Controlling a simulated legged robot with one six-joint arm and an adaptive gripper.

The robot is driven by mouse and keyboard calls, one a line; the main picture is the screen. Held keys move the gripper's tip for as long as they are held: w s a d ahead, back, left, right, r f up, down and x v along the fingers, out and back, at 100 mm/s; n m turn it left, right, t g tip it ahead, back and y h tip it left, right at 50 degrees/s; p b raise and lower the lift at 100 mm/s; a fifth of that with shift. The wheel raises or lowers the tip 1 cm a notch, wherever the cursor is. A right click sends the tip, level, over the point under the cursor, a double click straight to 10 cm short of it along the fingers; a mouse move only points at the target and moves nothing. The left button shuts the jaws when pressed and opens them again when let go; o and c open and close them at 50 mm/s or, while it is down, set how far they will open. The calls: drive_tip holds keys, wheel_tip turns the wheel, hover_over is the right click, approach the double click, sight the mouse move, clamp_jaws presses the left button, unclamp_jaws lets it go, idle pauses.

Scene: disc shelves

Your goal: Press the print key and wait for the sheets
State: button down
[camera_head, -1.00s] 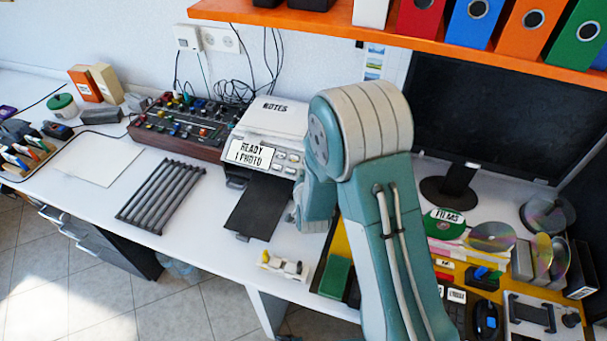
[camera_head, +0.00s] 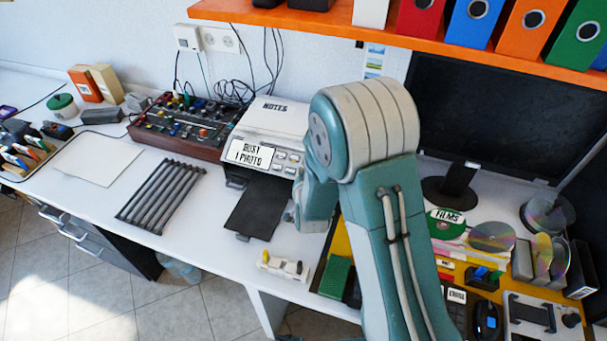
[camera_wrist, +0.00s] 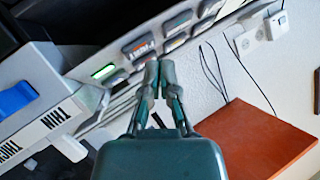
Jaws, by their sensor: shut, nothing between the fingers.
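The printer (camera_head: 235,170) stands on the white desk with its dark output tray (camera_head: 258,212) out in front; no sheet shows on the tray. Its display (camera_head: 250,153) reads "BUSY 1 PHOTO". In the wrist view the key labelled print (camera_wrist: 141,47) is in a row of grey keys on the printer panel. My gripper (camera_wrist: 160,68) is shut and empty, its tips close to the print key; I cannot tell whether they touch it.
A control box with coloured knobs (camera_head: 185,125) stands left of the printer, and a dark slatted rack (camera_head: 160,196) lies in front of it. A monitor (camera_head: 485,110) and discs (camera_head: 492,237) are at the right. An orange shelf (camera_head: 300,20) overhangs the back.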

drive_tip(key=r, duration=0.1)
drive_tip(key=s+r, duration=0.1)
drive_tip(key=r, duration=0.1)
drive_tip(key=s+a+r, duration=0.1)
drive_tip(key=shift+s+r, duration=0.1)
drive_tip(key=shift+r, duration=0.1)
idle(0.5)
idle(0.6)
drive_tip(key=s+d+r+n+g, duration=0.3)
drive_tip(key=s+d+r+g, duration=0.25)
drive_tip(key=s+r, duration=0.55)
drive_tip(key=s+d+r+g, duration=0.1)
drive_tip(key=s+d+r, duration=0.1)
drive_tip(key=s, duration=0.3)
drive_tip(key=s+d+r+n+g, duration=0.1)
drive_tip(key=s+d+r, duration=0.2)
drive_tip(key=s, duration=0.3)
drive_tip(key=s+d+r+g+h, duration=0.1)
drive_tip(key=s+d+r, duration=0.1)
drive_tip(key=s, duration=0.4)
drive_tip(key=shift+d+r+n, duration=0.3)
drive_tip(key=shift+r+n, duration=0.1)
drive_tip(key=shift+r, duration=0.05)
